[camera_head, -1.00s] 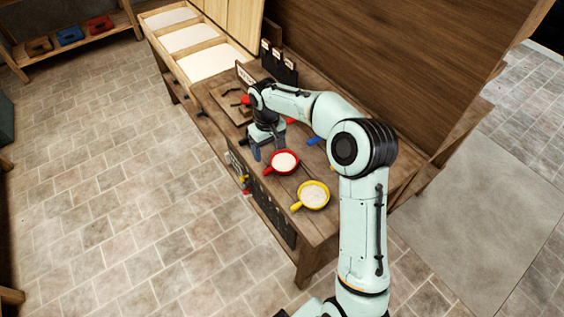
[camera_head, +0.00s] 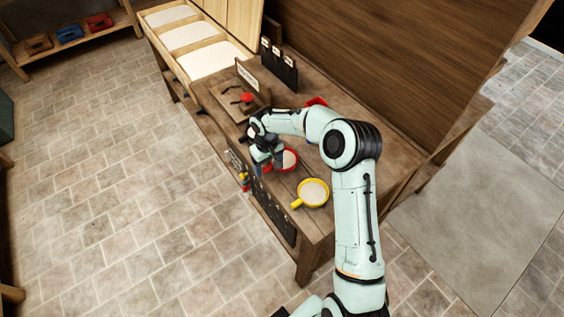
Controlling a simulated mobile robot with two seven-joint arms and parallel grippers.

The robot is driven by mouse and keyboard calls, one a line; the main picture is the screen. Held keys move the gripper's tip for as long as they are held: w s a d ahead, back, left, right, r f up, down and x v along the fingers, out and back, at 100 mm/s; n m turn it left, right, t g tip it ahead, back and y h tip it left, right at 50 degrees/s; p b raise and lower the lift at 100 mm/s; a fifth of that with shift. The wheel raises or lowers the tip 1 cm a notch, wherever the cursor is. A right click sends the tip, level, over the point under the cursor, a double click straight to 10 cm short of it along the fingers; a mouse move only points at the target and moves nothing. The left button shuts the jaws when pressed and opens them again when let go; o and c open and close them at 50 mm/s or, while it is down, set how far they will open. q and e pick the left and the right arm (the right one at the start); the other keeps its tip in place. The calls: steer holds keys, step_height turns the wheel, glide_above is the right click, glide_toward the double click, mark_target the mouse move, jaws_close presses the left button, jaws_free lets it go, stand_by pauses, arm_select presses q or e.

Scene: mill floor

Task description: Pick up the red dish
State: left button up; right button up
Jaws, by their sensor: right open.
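The red dish (camera_head: 291,161) is a round handled dish with pale contents, standing on the wooden workbench (camera_head: 312,242). My right gripper (camera_head: 268,165) is open at the left side of the dish, where its handle was seen, and hides that part. I cannot tell whether the fingers touch the dish or stand around its handle. My left gripper is not in view.
A yellow handled dish (camera_head: 314,192) with pale contents stands close to the right of the red one. A wooden board with a red-topped tool (camera_head: 247,98) and a row of dark holders (camera_head: 279,66) lie farther back. Pale-filled bins (camera_head: 209,60) adjoin the bench.

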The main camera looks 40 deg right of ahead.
steer(key=c, duration=1.3)
